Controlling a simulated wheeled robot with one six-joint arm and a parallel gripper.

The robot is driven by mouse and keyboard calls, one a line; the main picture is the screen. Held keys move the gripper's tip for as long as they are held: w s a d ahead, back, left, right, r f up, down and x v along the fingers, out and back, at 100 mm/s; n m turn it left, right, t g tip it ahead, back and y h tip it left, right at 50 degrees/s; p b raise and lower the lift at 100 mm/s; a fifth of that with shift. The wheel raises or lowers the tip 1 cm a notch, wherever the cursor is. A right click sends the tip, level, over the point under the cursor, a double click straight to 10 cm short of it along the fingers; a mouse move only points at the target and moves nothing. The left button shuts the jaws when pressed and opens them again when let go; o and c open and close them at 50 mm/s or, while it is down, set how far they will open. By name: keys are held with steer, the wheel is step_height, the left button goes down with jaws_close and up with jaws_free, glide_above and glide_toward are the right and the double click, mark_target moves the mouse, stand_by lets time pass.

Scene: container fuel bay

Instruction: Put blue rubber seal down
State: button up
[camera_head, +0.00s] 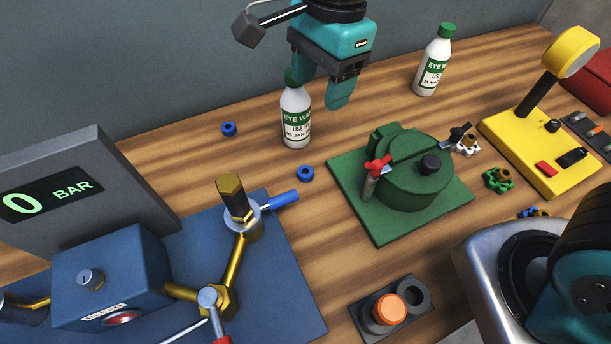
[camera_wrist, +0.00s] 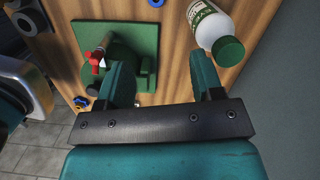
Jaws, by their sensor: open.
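Small blue rings stand out on the wooden bench. One blue ring (camera_head: 306,173) lies in front of a white bottle, another blue ring (camera_head: 229,129) lies to the bottle's left, and a blue piece (camera_head: 533,212) sits near the right side, partly hidden by my arm. I cannot tell which is the rubber seal. My gripper (camera_head: 318,90) is open and empty above the bench, beside and partly behind the bottle's cap in the head view. In the wrist view my gripper (camera_wrist: 160,78) shows nothing between its fingers, and a blue ring (camera_wrist: 155,3) is cut by the top edge.
An eye wash bottle (camera_head: 296,118) stands close to my gripper; another bottle (camera_head: 433,65) stands farther back. A green valve block (camera_head: 400,200), a yellow device (camera_head: 540,145) and a blue pressure rig (camera_head: 110,275) take up bench space. Bare wood lies between the bottles.

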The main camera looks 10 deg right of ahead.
steer(key=f, duration=0.1)
glide_above(305, 171)
steer(key=w, duration=0.1)
steer(key=shift+m, duration=0.3)
steer(key=f, duration=0.7)
steer(key=d+f+p, duration=0.1)
steer(key=f, duration=0.3)
steer(key=shift+w+f, duration=0.15)
steer(key=f, duration=0.2)
steer(key=s+f+p, duration=0.1)
steer(key=f, duration=0.1)
steer(key=shift+s+a, duration=0.1)
steer(key=shift+a, duration=0.25)
steer(key=shift+f, duration=0.6)
steer(key=c, duration=1.1)
steer(key=shift+o, duration=0.2)
steer(key=shift+r, duration=0.15)
